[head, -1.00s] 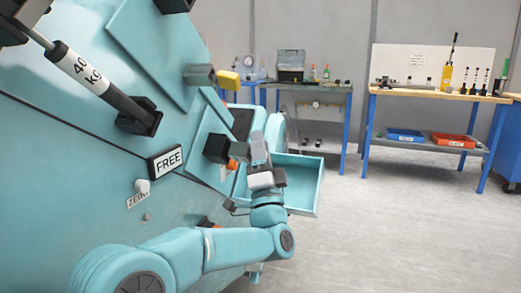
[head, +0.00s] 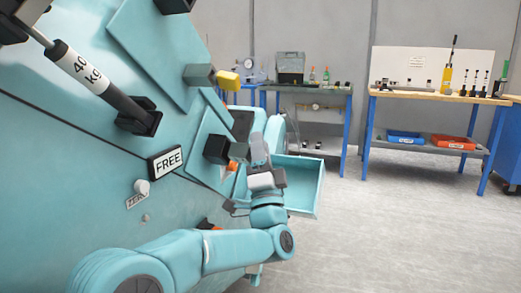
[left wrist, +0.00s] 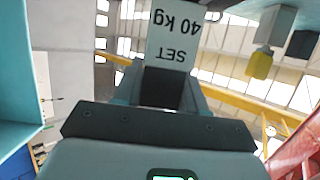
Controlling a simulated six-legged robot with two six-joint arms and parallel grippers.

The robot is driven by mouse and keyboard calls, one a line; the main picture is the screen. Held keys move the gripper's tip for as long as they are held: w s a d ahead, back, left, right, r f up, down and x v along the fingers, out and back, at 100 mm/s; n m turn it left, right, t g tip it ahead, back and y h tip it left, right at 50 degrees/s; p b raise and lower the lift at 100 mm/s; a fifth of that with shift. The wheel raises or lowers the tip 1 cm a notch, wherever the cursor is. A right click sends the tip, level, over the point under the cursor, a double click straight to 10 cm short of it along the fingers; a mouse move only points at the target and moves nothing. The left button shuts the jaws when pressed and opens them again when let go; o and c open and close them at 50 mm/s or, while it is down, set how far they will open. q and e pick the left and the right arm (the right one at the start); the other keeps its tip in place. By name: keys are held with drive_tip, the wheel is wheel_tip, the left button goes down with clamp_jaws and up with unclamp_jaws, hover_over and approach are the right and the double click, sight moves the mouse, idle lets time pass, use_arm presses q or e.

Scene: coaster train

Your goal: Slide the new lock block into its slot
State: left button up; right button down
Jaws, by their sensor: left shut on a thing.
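My left gripper (head: 261,165) is shut on a grey block (left wrist: 176,40), which I take to be the lock block. In the left wrist view the block carries a label reading "SET 40 kg" upside down, and its dark lower part sits between the fingers. In the head view the left gripper points up, just right of a black block (head: 216,149) on a teal plate of the machine. The held block and that black part look apart. The slot itself cannot be made out. My right gripper is not in view.
The teal machine wall (head: 70,190) fills the left, with a "FREE" sign (head: 166,162), a "40 kg" cylinder (head: 85,68) and a yellow-tipped grey part (head: 228,81). An open teal drawer (head: 305,190) lies behind my gripper. Workbenches (head: 430,93) stand at the back; the right floor is clear.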

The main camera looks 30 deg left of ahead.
sight(241, 148)
use_arm(q)
drive_tip(key=shift+s+a+b, duration=0.2)
drive_tip(key=shift+a, duration=0.6)
drive_tip(key=shift+s+a+b, duration=0.15)
drive_tip(key=shift+s+a, duration=0.05)
drive_tip(key=shift+a, duration=0.65)
drive_tip(key=shift+s+a+b, duration=0.2)
drive_tip(key=shift+a, duration=0.6)
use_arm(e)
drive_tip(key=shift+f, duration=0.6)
use_arm(q)
drive_tip(key=o, duration=1.3)
drive_tip(key=shift+c, duration=0.2)
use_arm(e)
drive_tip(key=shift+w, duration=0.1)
use_arm(q)
drive_tip(key=shift+d+f, duration=0.15)
drive_tip(key=v, duration=1.6)
drive_tip(key=shift+p, duration=0.4)
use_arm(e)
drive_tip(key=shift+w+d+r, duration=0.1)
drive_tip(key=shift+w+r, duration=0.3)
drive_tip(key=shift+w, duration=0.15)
